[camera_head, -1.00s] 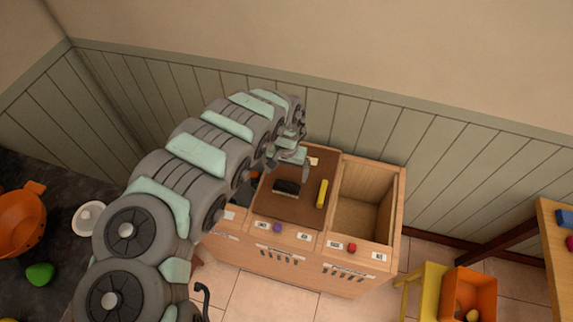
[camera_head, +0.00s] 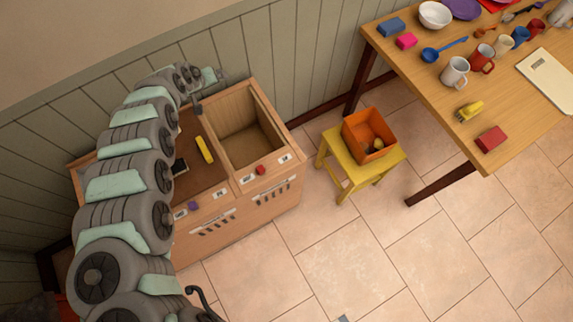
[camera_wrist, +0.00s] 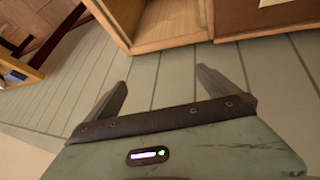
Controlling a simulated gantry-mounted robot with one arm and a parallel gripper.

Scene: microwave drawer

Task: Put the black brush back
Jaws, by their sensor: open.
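A yellow bar (camera_head: 204,149) lies beside the black object. An open empty compartment (camera_head: 249,143) is to the right. A yellow stool (camera_head: 367,181) holds an orange box (camera_head: 368,134). A cluttered table (camera_head: 440,85) includes a yellow brush (camera_head: 470,110).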

